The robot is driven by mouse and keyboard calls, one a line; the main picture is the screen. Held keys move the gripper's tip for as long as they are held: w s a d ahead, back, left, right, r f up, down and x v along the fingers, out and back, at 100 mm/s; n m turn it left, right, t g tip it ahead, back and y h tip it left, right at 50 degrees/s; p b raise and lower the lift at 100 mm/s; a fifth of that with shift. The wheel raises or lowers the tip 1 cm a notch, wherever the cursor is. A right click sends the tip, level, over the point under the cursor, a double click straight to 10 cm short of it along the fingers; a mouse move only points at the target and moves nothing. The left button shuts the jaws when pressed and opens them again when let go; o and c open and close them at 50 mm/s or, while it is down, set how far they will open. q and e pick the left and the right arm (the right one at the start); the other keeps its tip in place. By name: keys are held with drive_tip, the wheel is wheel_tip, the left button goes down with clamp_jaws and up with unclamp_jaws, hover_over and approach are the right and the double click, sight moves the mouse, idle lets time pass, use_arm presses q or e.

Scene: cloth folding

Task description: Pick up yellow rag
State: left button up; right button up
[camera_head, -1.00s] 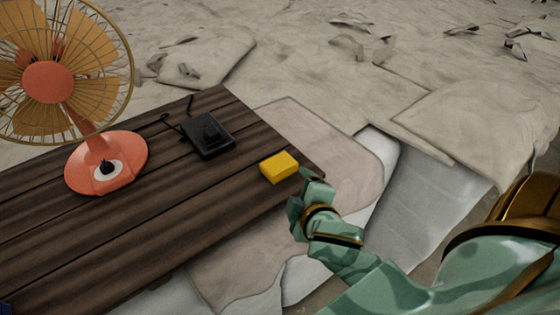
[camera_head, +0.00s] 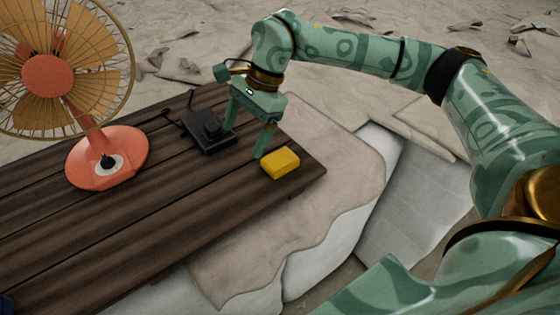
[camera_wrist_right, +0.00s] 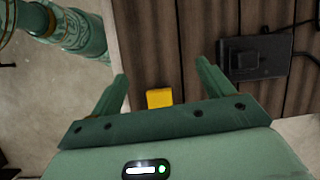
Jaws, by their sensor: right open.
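The yellow rag (camera_head: 280,163) is a small folded block lying on the dark wooden table near its right end. It also shows in the right wrist view (camera_wrist_right: 159,98), between the two fingers and beyond the gripper body. My right gripper (camera_head: 246,140) points down over the table, just left of and behind the rag. Its fingers are spread wide and nothing is between them in the head view. In the right wrist view the open right gripper (camera_wrist_right: 162,70) shows both fingers apart. My left gripper is not in view.
A black device (camera_head: 208,132) with a cable lies on the wooden table (camera_head: 130,230) left of the right gripper; it also shows in the right wrist view (camera_wrist_right: 252,57). An orange fan (camera_head: 107,160) stands at the left. The table's front part is clear.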

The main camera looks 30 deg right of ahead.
drive_tip(key=d+r+m+h, duration=0.1)
drive_tip(key=d+r+h, duration=0.2)
drive_tip(key=d, duration=0.8)
hover_over(281, 158)
drive_tip(key=f, duration=0.9)
drive_tip(key=shift+w+d+f, duration=0.15)
drive_tip(key=shift+d+f, duration=0.25)
drive_tip(key=f, duration=0.5)
drive_tip(key=shift+a+f, duration=0.35)
drive_tip(key=shift+a, duration=0.05)
drive_tip(key=c, duration=1.1)
